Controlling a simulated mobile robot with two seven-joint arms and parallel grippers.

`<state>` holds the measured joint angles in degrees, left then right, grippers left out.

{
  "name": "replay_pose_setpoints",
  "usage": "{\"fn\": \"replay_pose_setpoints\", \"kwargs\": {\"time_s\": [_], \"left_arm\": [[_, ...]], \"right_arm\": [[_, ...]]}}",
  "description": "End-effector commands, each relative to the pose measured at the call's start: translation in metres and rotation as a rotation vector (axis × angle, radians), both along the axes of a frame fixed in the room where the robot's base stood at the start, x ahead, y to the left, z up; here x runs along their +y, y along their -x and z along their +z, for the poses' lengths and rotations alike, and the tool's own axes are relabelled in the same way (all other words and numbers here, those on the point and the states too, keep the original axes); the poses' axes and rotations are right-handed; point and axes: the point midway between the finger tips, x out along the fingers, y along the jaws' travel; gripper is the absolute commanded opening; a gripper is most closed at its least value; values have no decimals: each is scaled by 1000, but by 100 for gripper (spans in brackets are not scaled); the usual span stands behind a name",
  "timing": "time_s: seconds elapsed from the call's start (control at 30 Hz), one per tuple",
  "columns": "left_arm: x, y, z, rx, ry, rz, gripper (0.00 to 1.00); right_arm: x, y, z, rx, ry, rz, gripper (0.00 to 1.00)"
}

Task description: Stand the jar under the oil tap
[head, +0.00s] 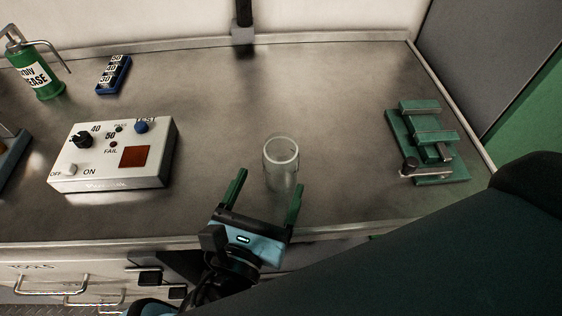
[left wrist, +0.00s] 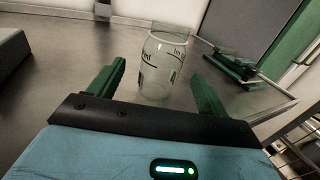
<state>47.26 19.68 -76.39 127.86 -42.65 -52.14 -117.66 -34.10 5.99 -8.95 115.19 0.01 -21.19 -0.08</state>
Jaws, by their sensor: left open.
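In the left wrist view the jar (left wrist: 165,65) has dark printed marks and stands ahead, between the lines of the two fingers. My left gripper (head: 271,181) is open, at the front of the worktop, its green fingertips near the jar's near side. I cannot tell whether a finger touches the glass. A dark upright fitting (head: 243,22) stands at the back edge; it may be the oil tap, but its top is cut off. My right gripper is not in view.
A white control box (head: 115,165) with knobs stands left of the jar. A green vise-like fixture (head: 430,145) is at the right. A green grease can (head: 42,80) and a blue numbered block (head: 113,75) are at the back left. The worktop between jar and back edge is clear.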

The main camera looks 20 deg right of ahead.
Motion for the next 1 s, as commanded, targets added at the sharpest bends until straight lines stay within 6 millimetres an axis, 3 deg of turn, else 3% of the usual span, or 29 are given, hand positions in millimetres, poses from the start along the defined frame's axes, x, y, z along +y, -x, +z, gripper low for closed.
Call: {"fn": "replay_pose_setpoints", "kwargs": {"time_s": [0.13, 0.47, 0.8, 1.0], "left_arm": [[-13, -17, 0, -2, 1, 0, 78], [-20, -25, 0, 1, 1, 0, 78], [-49, -55, -1, 0, 0, 0, 78], [-54, -61, -1, 1, -1, 0, 78]], "right_arm": [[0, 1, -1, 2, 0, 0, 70], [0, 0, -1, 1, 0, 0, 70], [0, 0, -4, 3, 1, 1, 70], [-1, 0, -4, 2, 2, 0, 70]]}}
